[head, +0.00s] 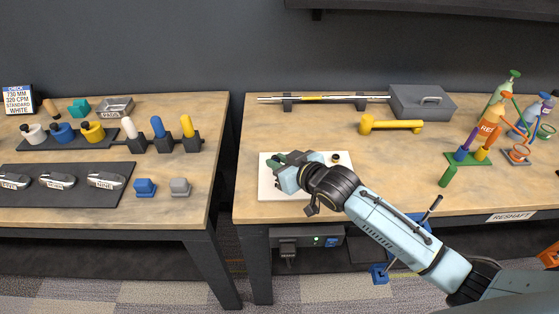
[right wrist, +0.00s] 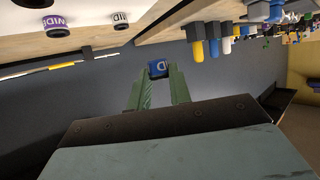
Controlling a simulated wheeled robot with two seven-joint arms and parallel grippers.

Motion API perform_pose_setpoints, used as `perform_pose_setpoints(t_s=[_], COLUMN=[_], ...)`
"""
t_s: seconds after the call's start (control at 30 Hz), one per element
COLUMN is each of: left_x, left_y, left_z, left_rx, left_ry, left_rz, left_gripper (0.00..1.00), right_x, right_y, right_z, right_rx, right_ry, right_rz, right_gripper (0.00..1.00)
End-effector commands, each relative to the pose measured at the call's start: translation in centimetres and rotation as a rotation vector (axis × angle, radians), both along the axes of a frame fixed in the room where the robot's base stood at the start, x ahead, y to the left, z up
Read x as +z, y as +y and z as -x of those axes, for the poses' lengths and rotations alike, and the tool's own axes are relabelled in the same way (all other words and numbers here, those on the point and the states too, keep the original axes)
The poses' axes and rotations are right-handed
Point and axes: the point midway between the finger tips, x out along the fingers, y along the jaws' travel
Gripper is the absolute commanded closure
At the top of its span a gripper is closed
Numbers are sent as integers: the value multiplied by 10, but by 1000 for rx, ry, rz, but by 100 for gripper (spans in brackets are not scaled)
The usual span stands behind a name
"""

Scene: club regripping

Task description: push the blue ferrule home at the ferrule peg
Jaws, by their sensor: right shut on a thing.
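My right gripper (head: 281,158) reaches over the white board (head: 270,189) near the front of the right bench. In the right wrist view its two green fingers (right wrist: 158,80) are shut on the blue ferrule (right wrist: 158,69), a short ring with white lettering at the fingertips. In the head view the gripper hides the ferrule. I cannot pick out the ferrule peg with certainty. My left gripper is out of view.
A gap separates the left bench (head: 200,180), which holds club heads and colored grips.

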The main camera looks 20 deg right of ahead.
Motion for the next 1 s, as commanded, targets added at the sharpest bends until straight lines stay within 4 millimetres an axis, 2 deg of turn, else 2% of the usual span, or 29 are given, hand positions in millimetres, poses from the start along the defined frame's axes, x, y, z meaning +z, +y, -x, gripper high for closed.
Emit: perform_pose_setpoints(t_s=[0.13, 0.6, 0.8, 1.0], left_x=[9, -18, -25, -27], left_y=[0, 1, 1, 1], left_z=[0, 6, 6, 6], left_rx=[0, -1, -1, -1], left_ry=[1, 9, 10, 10], left_rz=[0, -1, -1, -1], left_gripper=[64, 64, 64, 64], right_x=[2, -47, -60, -64], right_y=[-1, 0, 0, 0], right_z=[1, 1, 1, 1], right_rx=[-2, -1, 0, 0], right_ry=[-1, 0, -2, -2], right_rz=[-2, -2, -2, -2], right_gripper=[100, 100, 100, 100])
